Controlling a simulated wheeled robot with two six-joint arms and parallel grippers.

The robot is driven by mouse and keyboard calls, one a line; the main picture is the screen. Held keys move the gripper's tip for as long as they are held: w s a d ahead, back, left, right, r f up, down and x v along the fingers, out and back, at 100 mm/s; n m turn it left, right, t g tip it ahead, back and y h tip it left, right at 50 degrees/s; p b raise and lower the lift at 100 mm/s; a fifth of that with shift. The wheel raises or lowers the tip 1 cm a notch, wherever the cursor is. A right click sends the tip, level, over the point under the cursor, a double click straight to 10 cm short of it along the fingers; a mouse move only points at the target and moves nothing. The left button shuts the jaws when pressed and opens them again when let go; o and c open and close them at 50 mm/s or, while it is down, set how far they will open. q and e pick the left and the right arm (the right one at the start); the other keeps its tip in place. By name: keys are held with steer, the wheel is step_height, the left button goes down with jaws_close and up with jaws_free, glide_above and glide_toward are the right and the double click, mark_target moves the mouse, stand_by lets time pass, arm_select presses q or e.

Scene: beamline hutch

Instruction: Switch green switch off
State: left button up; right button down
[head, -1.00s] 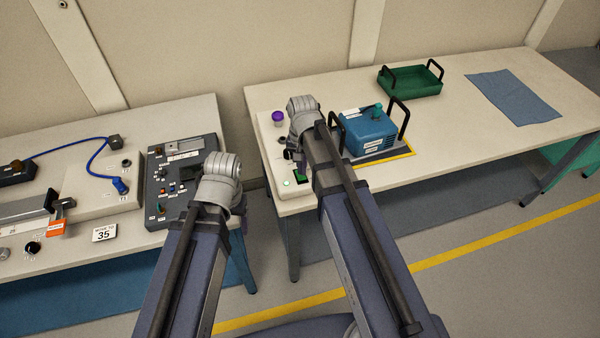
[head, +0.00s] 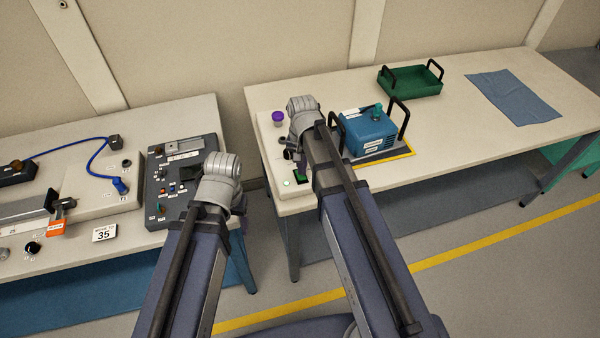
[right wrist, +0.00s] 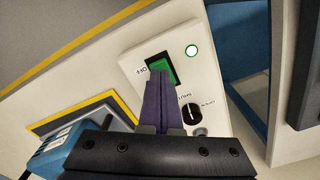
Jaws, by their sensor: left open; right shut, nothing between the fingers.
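The green switch (right wrist: 163,66) is a green rocker in a black frame on a pale panel (right wrist: 130,55). It also shows in the head view (head: 300,179), partly covered by my right gripper. My right gripper (right wrist: 160,74) is shut and empty, its purple fingertips over the lower part of the rocker. I cannot tell whether they touch it. A round indicator (right wrist: 191,50) beside the switch glows green-white. In the head view my left gripper (head: 241,216) is over the gap between the benches, mostly hidden behind its wrist.
A black knob (right wrist: 191,113) sits close to the right fingers. A blue box (head: 368,130) between black handles stands beside the panel. A purple button (head: 278,117) is at the panel's back. A grey control box (head: 178,178) stands on the left bench. The right bench's front edge is free.

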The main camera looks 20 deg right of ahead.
mark_target(302, 177)
steer(key=shift+f+b, duration=1)
stand_by(0.7)
steer(key=shift+r, duration=0.1)
step_height(302, 177, up, 7)
steer(key=p, duration=0.7)
stand_by(0.4)
steer(key=s+a+n+h, duration=0.1)
steer(key=s+a+n, duration=0.8)
steer(key=s, duration=0.5)
steer(key=shift+s+a, duration=0.15)
steer(key=shift+a, duration=0.6)
